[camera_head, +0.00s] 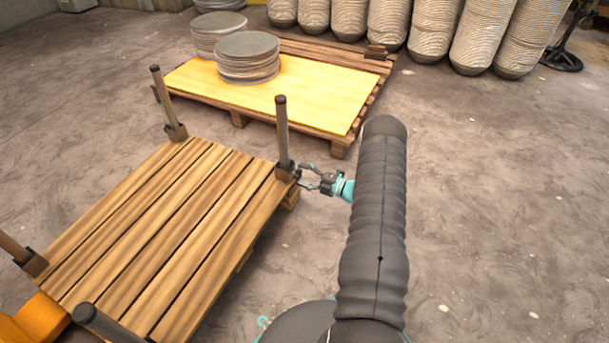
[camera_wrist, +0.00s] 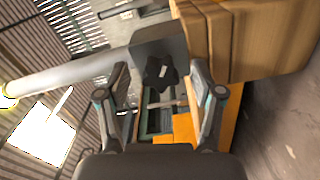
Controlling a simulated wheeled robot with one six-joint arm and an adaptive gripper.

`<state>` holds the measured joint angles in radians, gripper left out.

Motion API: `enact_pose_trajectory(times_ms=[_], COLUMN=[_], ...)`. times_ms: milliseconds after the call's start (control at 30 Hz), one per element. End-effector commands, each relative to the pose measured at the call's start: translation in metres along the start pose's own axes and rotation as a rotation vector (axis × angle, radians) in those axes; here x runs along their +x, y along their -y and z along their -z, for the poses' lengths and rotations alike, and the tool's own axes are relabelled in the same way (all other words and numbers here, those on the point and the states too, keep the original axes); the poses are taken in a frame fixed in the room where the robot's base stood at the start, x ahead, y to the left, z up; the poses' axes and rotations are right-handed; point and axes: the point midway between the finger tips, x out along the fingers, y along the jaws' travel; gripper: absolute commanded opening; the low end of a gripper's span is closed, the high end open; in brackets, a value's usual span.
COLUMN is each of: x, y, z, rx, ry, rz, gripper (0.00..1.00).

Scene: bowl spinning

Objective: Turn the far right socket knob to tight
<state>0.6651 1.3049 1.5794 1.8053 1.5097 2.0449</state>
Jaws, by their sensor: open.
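The wooden pallet (camera_head: 165,225) has a metal post in a dark socket at each corner. The far right post (camera_head: 282,130) stands upright in its socket (camera_head: 285,171). In the wrist view this socket (camera_wrist: 160,47) shows as a grey block with the post (camera_wrist: 75,78) running off to the left. A black star-shaped knob (camera_wrist: 160,74) sits on the socket. My gripper (camera_head: 304,174) is open beside the socket, on its right. In the wrist view its fingers (camera_wrist: 160,95) lie on either side of the knob, apart from it. The exact depth gap is unclear.
A second pallet with a yellow board (camera_head: 310,100) and stacked discs (camera_head: 247,58) stands behind. Tall stacks of bowls (camera_head: 430,25) line the back. An orange part (camera_head: 40,318) is at the lower left. The concrete floor on the right (camera_head: 500,200) is clear.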

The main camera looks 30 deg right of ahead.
Motion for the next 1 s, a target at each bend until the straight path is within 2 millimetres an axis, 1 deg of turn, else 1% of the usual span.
enact_pose_trajectory(times_ms=[167,400,600,700,800,1000], x=[-0.02,-0.069,-0.102,-0.112,-0.118,-0.12], y=[0.0,0.0,0.0,0.0,0.0,0.0], z=[-0.001,-0.002,-0.002,-0.002,-0.002,-0.001], rx=[0.001,0.001,0.0,0.0,0.0,0.0], ry=[0.004,0.006,0.005,0.005,0.004,0.004], rz=[-0.001,-0.001,-0.001,-0.001,-0.001,-0.001], gripper=[0.67,0.67,0.67,0.67,0.67,0.67])
